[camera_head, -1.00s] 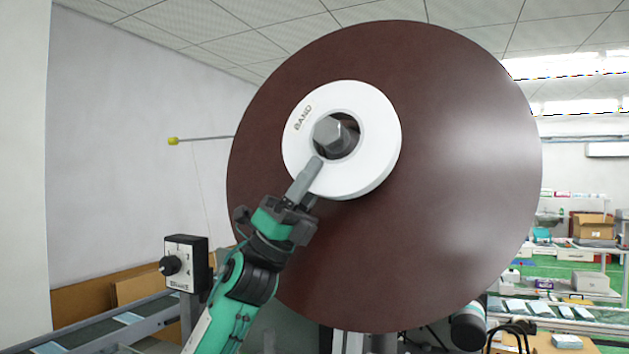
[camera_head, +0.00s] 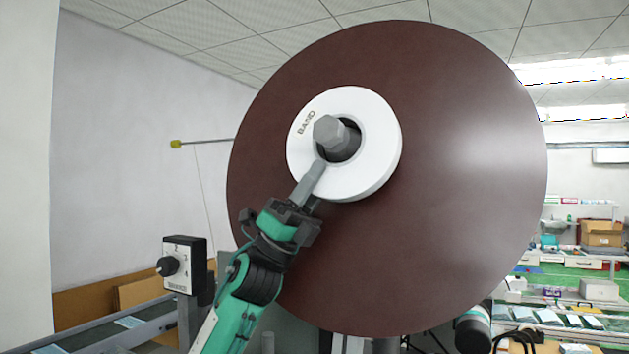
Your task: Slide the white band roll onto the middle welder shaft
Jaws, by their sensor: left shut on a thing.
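The white band roll (camera_head: 375,160), marked "BAND", is a thick ring in front of a large dark red-brown disc (camera_head: 455,190). The grey hexagonal end of the welder shaft (camera_head: 330,132) shows through the roll's hole, so the roll is around the shaft. A dark gap shows to the right of the shaft inside the hole. My left gripper (camera_head: 316,172) is shut on the lower left part of the roll's ring, one finger on its front face by the hole. The other finger is hidden.
A control box with a black knob (camera_head: 185,265) stands at the lower left beside a rail. A thin rod with a yellow tip (camera_head: 176,144) sticks out left of the disc. Shelves with boxes (camera_head: 600,235) stand far right.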

